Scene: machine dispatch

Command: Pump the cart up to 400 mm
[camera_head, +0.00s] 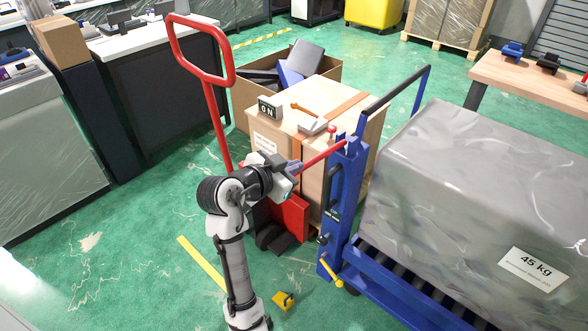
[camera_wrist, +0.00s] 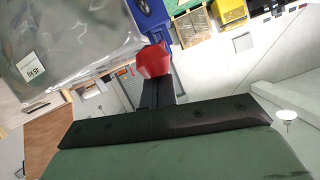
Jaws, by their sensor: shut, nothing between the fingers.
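The blue lift cart (camera_head: 338,205) stands right of centre in the head view, with a large wrapped load (camera_head: 480,180) labelled 45 kg on its bed. A red lever (camera_head: 322,155) slopes from the top of its blue post down to the left. My gripper (camera_head: 296,168) is shut and empty at the lever's lower left end. In the wrist view a red end piece (camera_wrist: 153,60) sits just ahead of my dark fingers (camera_wrist: 157,93); whether they touch it is unclear. A yellow pedal (camera_head: 332,270) is low on the post. I cannot read any height.
A red hand truck (camera_head: 207,85) and a wooden crate (camera_head: 275,150) stand close behind my arm. On the crate is a small display (camera_head: 270,107). A yellow object (camera_head: 284,300) lies on the floor. Green floor is open at left; a workbench (camera_head: 530,80) is at right.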

